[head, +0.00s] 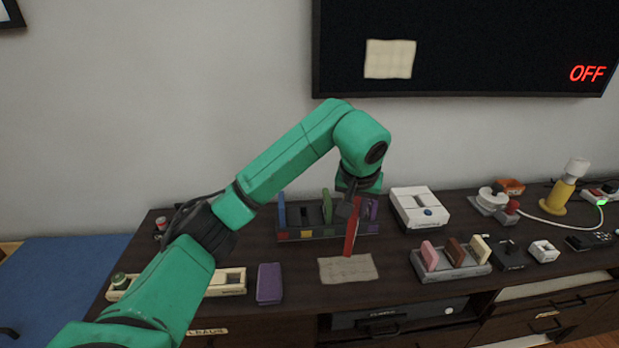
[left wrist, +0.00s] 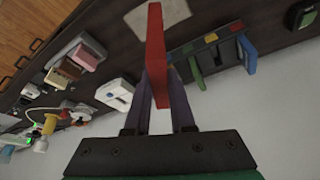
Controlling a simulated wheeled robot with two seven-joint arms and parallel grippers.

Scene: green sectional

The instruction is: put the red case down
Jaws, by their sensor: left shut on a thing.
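The red case (head: 351,232) is a thin flat slab, held upright above the dark cabinet top. My left gripper (head: 347,206) is shut on it, and the case hangs down from the jaws. In the left wrist view the red case (left wrist: 156,65) stands between the two fingers of my left gripper (left wrist: 158,98). A beige cloth-like mat (head: 348,269) lies on the cabinet top just below and in front of the case. I cannot tell whether the case's lower edge touches it. My right gripper is not in view.
A dark rack (head: 290,235) with blue, green and purple cases stands behind the red one. A purple case (head: 269,284) lies to the left. A grey rack (head: 457,272) with pink, brown and cream cases stands right. A white box (head: 419,208) is behind it.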

